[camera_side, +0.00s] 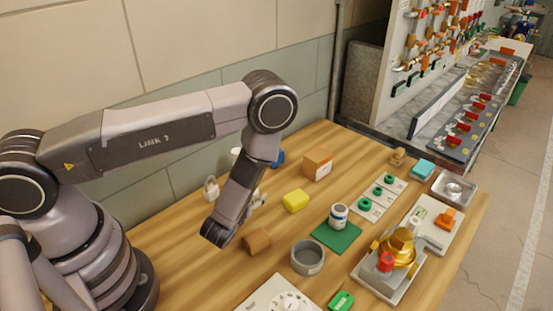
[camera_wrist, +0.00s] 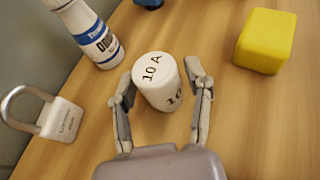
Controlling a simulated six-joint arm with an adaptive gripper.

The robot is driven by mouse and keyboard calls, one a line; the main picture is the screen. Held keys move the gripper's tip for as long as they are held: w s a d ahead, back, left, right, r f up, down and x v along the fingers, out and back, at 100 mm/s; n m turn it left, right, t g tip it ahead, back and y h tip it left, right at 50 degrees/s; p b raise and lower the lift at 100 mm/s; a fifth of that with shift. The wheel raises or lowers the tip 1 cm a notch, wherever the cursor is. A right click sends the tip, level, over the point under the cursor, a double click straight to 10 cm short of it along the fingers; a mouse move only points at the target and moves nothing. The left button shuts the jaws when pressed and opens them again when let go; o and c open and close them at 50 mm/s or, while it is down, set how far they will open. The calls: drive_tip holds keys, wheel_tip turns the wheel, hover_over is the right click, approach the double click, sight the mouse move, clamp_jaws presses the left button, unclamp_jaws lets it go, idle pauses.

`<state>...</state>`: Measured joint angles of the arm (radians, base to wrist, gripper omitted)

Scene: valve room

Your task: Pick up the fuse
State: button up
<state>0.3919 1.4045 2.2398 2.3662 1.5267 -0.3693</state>
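The fuse is a white cylinder (camera_wrist: 158,82) marked "10 A", standing upright on the wooden table in the wrist view. My gripper (camera_wrist: 160,78) is open, with one finger on the left and one on the right of the fuse. A narrow gap shows at the right finger; the left finger is very close to the fuse, and I cannot tell whether it touches. In the side view my arm hides most of this spot, and I cannot make out the fuse clearly.
A padlock (camera_wrist: 50,115), a white and blue bottle (camera_wrist: 88,32) and a yellow block (camera_wrist: 265,40) stand around the fuse. In the side view, a brown block (camera_side: 257,241), a grey bowl (camera_side: 308,258) and a cardboard box (camera_side: 317,164) are nearby on the table.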

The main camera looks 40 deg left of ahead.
clamp_jaws()
